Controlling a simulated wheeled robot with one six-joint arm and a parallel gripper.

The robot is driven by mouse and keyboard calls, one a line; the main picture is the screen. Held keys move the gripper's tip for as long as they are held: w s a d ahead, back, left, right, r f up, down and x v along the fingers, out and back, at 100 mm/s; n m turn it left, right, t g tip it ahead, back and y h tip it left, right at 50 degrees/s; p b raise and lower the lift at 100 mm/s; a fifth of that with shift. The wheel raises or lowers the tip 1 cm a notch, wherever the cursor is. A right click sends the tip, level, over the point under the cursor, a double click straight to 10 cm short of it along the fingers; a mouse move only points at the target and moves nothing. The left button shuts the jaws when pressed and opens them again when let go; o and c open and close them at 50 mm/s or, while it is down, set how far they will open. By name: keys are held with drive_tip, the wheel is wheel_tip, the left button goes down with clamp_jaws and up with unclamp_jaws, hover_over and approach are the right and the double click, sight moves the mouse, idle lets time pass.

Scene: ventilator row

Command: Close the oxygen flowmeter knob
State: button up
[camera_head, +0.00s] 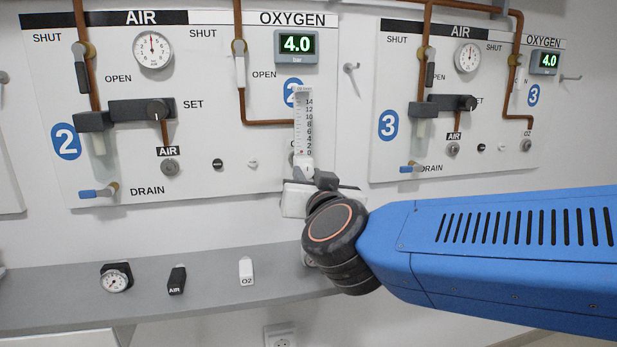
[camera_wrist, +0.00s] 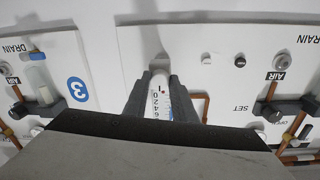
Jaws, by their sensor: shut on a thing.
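The oxygen flowmeter (camera_head: 303,125) is a clear upright tube with a scale up to 14, mounted under the OXYGEN display of panel 2. A small red mark shows near the 0 end of its scale. Its white lower part (camera_head: 304,165) meets my gripper (camera_head: 312,182), which comes from below right. In the wrist view, upside down, the dark fingers of my gripper (camera_wrist: 160,80) stand on both sides of the flowmeter's lower end (camera_wrist: 160,75), closed on the knob region. The scale (camera_wrist: 158,103) shows between the fingers. The knob itself is mostly hidden by the fingers.
Panel 2 (camera_head: 230,165) and panel 3 (camera_head: 480,150) carry gauges, valves and copper pipes. A grey shelf (camera_head: 215,290) below holds a gauge (camera_head: 115,278), a black AIR piece (camera_head: 177,280) and a white O2 piece (camera_head: 246,271). The wall between the panels is largely clear.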

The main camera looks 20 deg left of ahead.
drive_tip(key=shift+f, duration=0.15)
drive_tip(key=o, duration=1)
drive_tip(key=shift+o, duration=0.2)
drive_tip(key=v, duration=1.7)
drive_tip(key=shift+s, duration=0.15)
